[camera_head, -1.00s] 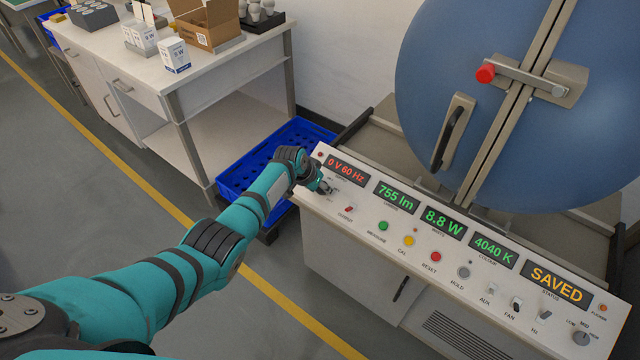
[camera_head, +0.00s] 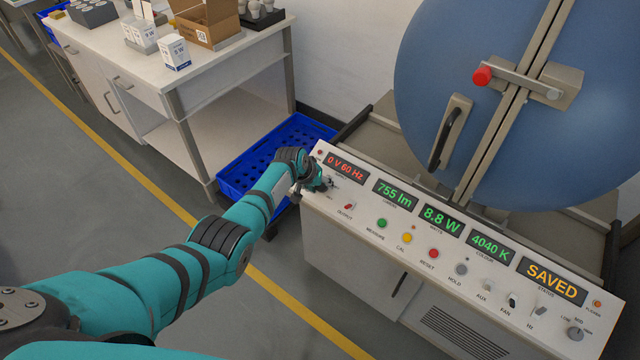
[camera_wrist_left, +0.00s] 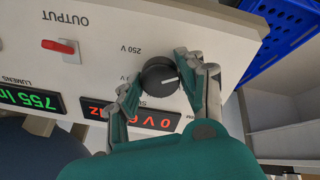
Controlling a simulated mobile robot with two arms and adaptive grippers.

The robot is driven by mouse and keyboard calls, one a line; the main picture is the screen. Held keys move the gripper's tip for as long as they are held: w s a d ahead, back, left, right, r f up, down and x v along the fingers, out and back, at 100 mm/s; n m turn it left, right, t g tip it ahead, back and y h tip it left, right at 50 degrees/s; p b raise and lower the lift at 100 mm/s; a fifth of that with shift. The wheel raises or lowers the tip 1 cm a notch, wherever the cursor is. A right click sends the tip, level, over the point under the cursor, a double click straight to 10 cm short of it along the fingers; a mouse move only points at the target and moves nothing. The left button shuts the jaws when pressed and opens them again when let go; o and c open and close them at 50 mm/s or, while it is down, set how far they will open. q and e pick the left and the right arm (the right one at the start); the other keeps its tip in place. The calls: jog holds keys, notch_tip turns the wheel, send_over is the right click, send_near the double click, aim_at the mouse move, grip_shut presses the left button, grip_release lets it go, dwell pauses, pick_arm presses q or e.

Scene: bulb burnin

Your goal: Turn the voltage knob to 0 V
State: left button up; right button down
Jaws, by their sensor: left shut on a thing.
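The voltage knob (camera_wrist_left: 160,76) is round and dark with a pale pointer line, on the white panel near the "250 V" mark. My left gripper (camera_wrist_left: 157,82) has a finger on either side of the knob and is shut on it. In the head view the left gripper (camera_head: 318,184) is at the panel's left end and hides the knob. The red voltage display (camera_head: 347,168) reads "0 V 60 Hz"; it also shows upside down in the wrist view (camera_wrist_left: 150,118). My right gripper is not in view.
The red output switch (camera_head: 349,206) sits beside the knob, with green, yellow and red buttons farther along the panel. A blue perforated crate (camera_head: 232,187) stands left of the console. A large blue sphere (camera_head: 440,60) rises behind the panel.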

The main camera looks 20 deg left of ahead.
pick_arm(q)
jog(key=o, duration=1.2)
jog(key=shift+v, duration=6)
jog(key=s+a+f+m+g+y, duration=0.1)
jog(key=s+f, duration=0.9)
jog(key=f, duration=0.4)
jog(key=s+a+f+g+y, duration=0.1)
jog(key=s+f, duration=0.9)
jog(key=f, duration=0.4)
jog(key=s+f+m+g, duration=0.1)
jog(key=s+f, duration=0.3)
jog(key=s, duration=0.7)
jog(key=s+f+m, duration=0.1)
jog(key=s+f, duration=0.4)
jog(key=s, duration=0.7)
jog(key=s+f+m+g, duration=0.1)
jog(key=s+f, duration=0.4)
jog(key=s, duration=0.7)
jog(key=shift+d+g, duration=0.3)
